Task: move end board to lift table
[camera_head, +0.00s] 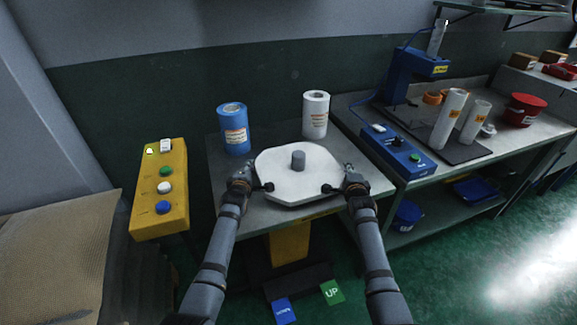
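The end board (298,191) is a white plate with cut corners and a short grey peg on top. It lies flat over the grey lift table (262,219), towards its front. I cannot tell whether it touches the table top. My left gripper (264,187) is at the board's left edge and my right gripper (331,188) is at its right edge. Each has a dark fingertip over the board's top face and seems closed on the rim; the fingers underneath are hidden.
A blue film roll (233,137) and a white roll (315,115) stand at the back of the lift table. A yellow button box (160,190) is left. A workbench (415,170) with a blue machine (405,75) is right. Pedals (332,292) lie on the floor in front.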

